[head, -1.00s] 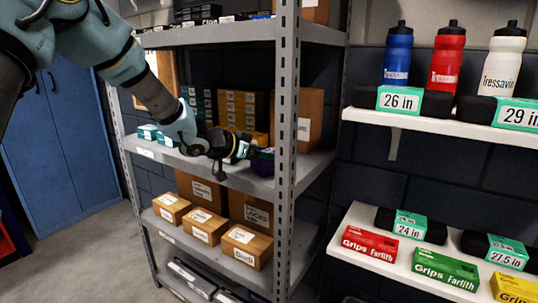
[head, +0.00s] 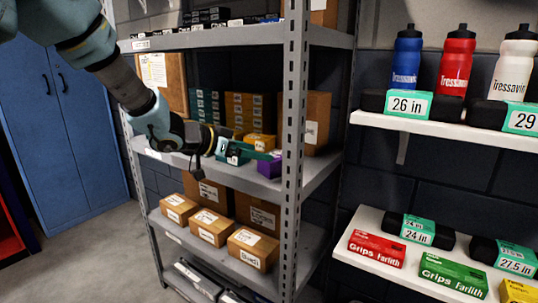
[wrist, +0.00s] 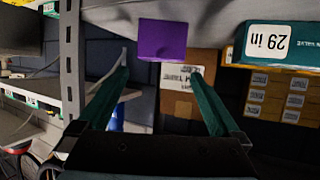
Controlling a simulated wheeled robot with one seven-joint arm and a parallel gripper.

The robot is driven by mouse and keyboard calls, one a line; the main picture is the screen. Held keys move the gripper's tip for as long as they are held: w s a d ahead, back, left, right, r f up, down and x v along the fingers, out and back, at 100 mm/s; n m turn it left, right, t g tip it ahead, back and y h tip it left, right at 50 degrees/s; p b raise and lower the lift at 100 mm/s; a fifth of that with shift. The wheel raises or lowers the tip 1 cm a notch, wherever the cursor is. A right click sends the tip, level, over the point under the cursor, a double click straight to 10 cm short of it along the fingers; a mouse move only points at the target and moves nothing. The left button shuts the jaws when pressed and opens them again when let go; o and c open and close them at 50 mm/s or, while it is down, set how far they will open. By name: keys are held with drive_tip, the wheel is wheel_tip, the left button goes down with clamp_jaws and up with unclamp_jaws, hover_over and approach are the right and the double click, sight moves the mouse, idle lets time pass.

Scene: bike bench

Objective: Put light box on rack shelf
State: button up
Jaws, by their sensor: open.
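A small plain purple box (head: 270,167), which appears to be the light box, rests on the middle shelf (head: 225,172) of the grey rack, near its front right post. In the wrist view, which looks upside down, the purple box (wrist: 162,40) lies just beyond the fingertips, centred between them. My gripper (head: 255,153) is over the same shelf, left of the box. In the wrist view its two teal fingers (wrist: 160,75) are spread wide with nothing between them. The fingers look apart from the box. The box's far side is hidden.
A teal 29 in box (wrist: 275,42) sits beside the purple box. Brown cartons (head: 318,120) stand behind it, and labelled cartons (head: 252,248) fill the shelf below. The rack's front post (head: 294,150) stands close on the right. White wall shelves (head: 440,130) hold bottles and boxes.

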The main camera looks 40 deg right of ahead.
drive_tip(key=shift+v, duration=2.1)
drive_tip(key=w+a+f+n+t+y, duration=0.4)
drive_tip(key=w+a, duration=0.3)
drive_tip(key=a, duration=0.4)
drive_tip(key=w+a+f+n+t+y, duration=0.1)
drive_tip(key=w+a+n+t+y, duration=0.35)
drive_tip(key=a, duration=0.75)
drive_tip(key=s+a+f+n+g+y, duration=0.1)
drive_tip(key=s+a+n+y, duration=0.1)
drive_tip(key=a, duration=0.4)
drive_tip(key=s+a+f+n+g+y, duration=0.1)
drive_tip(key=a+f+n, duration=0.15)
drive_tip(key=a, duration=0.45)
drive_tip(key=s+a+f+n+y, duration=0.1)
drive_tip(key=s+a+n+y, duration=0.15)
drive_tip(key=a, duration=0.35)
drive_tip(key=s+a+f+n+g, duration=0.1)
drive_tip(key=s+a+n+g, duration=0.2)
drive_tip(key=s, duration=0.4)
drive_tip(key=shift+a+h, duration=0.4)
drive_tip(key=shift+s, duration=0.1)
